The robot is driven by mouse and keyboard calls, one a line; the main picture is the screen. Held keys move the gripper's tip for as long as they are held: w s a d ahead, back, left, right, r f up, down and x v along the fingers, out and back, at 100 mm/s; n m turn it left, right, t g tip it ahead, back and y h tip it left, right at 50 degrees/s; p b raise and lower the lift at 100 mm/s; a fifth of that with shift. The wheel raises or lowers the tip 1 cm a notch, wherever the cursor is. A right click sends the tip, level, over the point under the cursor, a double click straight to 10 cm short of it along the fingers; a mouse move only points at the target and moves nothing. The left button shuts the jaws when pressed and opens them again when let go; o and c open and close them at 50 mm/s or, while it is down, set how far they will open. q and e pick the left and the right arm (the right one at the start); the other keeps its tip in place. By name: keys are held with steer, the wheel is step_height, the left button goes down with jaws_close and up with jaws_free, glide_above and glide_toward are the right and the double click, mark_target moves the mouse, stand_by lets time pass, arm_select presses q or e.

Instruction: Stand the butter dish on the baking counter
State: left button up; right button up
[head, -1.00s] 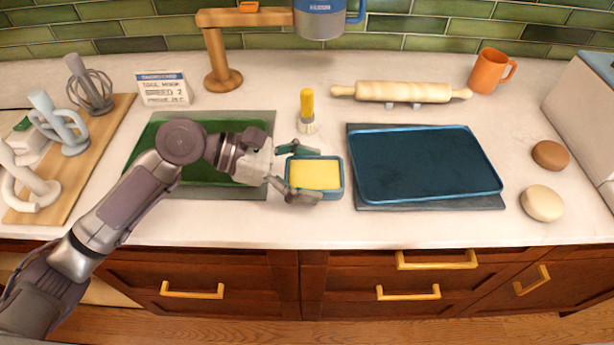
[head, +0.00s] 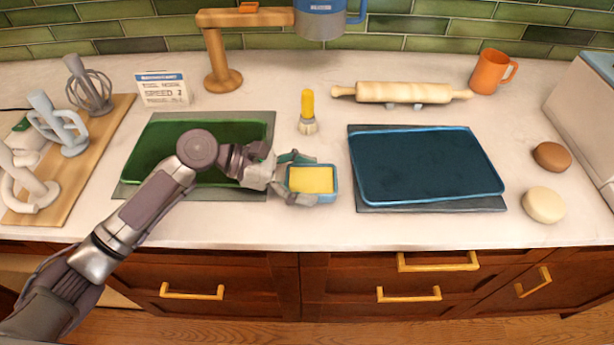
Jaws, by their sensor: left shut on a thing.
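The butter dish (head: 312,180) is a small blue dish with a yellow block in it. It is at the middle of the white baking counter (head: 300,228), between the green tray and the dark blue tray. My left gripper (head: 304,180) reaches it from the left and is shut on it, with fingers at its near and far sides. The dish looks level; I cannot tell whether its base touches the counter. My right gripper is not in view.
A green tray (head: 145,150) lies left and a dark blue tray (head: 425,165) right of the dish. A yellow-handled brush (head: 307,105) stands behind it. A rolling pin (head: 402,92), an orange mug (head: 490,72) and a sign (head: 164,90) are farther back. Counter in front is clear.

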arm_select(q)
steer(key=shift+f, duration=0.2)
steer(key=o, duration=1.3)
steer(key=shift+s+f, duration=0.1)
steer(key=shift+o, duration=0.5)
steer(key=shift+f, duration=0.1)
steer(key=shift+s, duration=0.1)
steer(key=shift+a+r, duration=0.15)
steer(key=shift+r, duration=0.1)
steer(key=v, duration=0.8)
steer(key=b+v, duration=0.1)
steer(key=v, duration=0.3)
steer(key=shift+r, duration=0.3)
